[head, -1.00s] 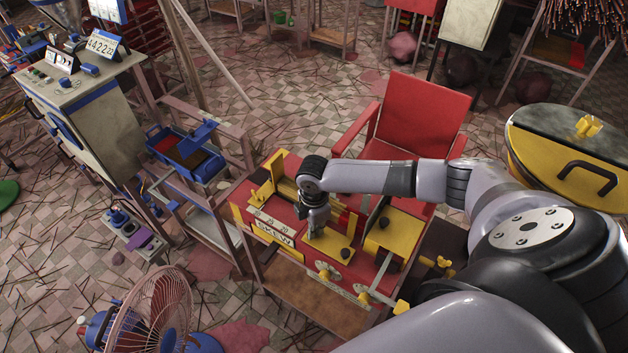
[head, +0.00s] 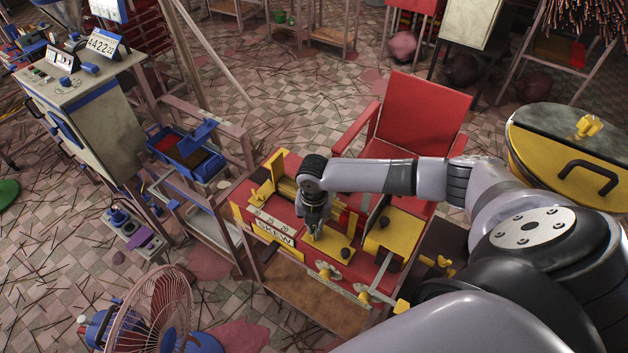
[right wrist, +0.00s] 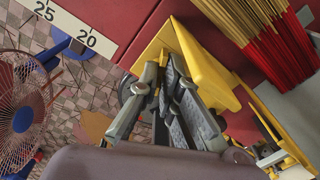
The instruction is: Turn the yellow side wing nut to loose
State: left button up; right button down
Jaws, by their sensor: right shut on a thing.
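My right gripper (head: 315,230) reaches down to the yellow plate (head: 330,246) on the red machine marked "SKEW". In the right wrist view its two fingertips (right wrist: 161,68) are closed on a small yellow piece, which looks like the yellow side wing nut (right wrist: 163,56). The fingers hide most of the nut, so its turn angle cannot be read. In the head view the nut cannot be made out behind the gripper. My left gripper is not in view.
Incense sticks (right wrist: 272,32) lie beside the plate. A red chair (head: 425,115) stands behind, a fan (head: 160,310) at lower left, and a yellow drum (head: 545,175) at right.

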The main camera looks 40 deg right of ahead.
jog(key=n, duration=0.5)
jog(key=shift+w+r+b, duration=0.1)
jog(key=shift+w+b, duration=0.05)
jog(key=shift+b, duration=0.15)
jog(key=shift+d+n, duration=0.1)
jog(key=shift+n, duration=0.2)
jog(key=c, duration=1.8)
grip_release()
